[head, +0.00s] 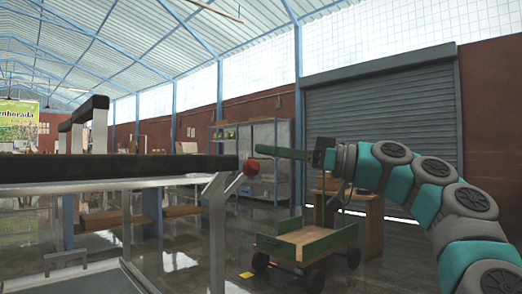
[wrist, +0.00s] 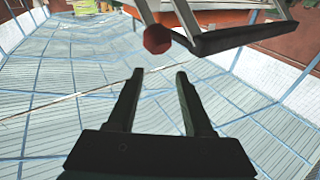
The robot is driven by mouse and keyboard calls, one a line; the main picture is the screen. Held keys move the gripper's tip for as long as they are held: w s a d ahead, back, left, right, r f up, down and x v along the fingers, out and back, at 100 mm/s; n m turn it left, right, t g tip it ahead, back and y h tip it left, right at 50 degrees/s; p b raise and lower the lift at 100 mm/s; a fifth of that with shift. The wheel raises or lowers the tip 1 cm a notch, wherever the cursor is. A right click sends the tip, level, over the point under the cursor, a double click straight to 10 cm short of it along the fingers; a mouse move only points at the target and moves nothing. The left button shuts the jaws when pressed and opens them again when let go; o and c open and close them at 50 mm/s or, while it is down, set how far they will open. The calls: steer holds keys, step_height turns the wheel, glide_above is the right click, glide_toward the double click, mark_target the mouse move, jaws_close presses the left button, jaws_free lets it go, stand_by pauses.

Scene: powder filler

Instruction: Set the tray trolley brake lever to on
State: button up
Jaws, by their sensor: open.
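A red ball knob (head: 251,167), which looks like the brake lever's end, sits at the right end of a metal frame with a black top edge (head: 120,168), probably the tray trolley. The lever's shaft is mostly hidden, so its setting cannot be told. My gripper (head: 258,150) is just above and to the right of the knob in the head view. In the wrist view my gripper (wrist: 160,72) is open and empty, and the red knob (wrist: 157,38) lies beyond the gap between its fingertips, apart from them.
Slanting metal struts (head: 217,215) stand below the knob. A green cart with a wooden bed (head: 305,245) stands on the floor beyond, below my arm. Shelving (head: 265,145) and a roller shutter (head: 390,120) are at the back. The air around my fingers looks clear except for the frame.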

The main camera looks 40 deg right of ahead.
steer(key=r+m+h+p, duration=0.1)
steer(key=r+h+p, duration=0.1)
steer(key=s+a+r+m+g+h+p, duration=0.1)
steer(key=r+m+h+p, duration=0.1)
steer(key=r+p, duration=0.1)
steer(key=a+r+m+g+h+p, duration=0.1)
steer(key=r+h+p, duration=0.1)
steer(key=h+p, duration=0.1)
steer(key=shift+s+a+r+m, duration=0.2)
steer(key=shift+s+r+m, duration=0.1)
steer(key=shift+r+m, duration=0.1)
steer(key=c, duration=0.6)
steer(key=shift+w+r+m+g+h+p, duration=0.1)
steer(key=shift+r+m+g+h+p, duration=0.1)
steer(key=shift+m+g+h+p, duration=0.45)
steer(key=shift+c, duration=0.6)
steer(key=m+h+p, duration=0.1)
steer(key=d+m+g+h+p, duration=0.1)
steer(key=shift+f+h, duration=0.15)
steer(key=shift+h, duration=0.2)
jaws_close()
steer(key=shift+w+a+f+p, duration=0.1)
steer(key=shift+w+f+p, duration=0.1)
steer(key=shift+w+f, duration=0.95)
steer(key=shift+w+d+f+p, duration=0.1)
steer(key=shift+w+f+p, duration=0.1)
steer(key=shift+w+f, duration=0.95)
steer(key=shift+w+a+f+p, duration=0.15)
steer(key=shift+w+f, duration=0.45)
steer(key=shift+f, duration=1)
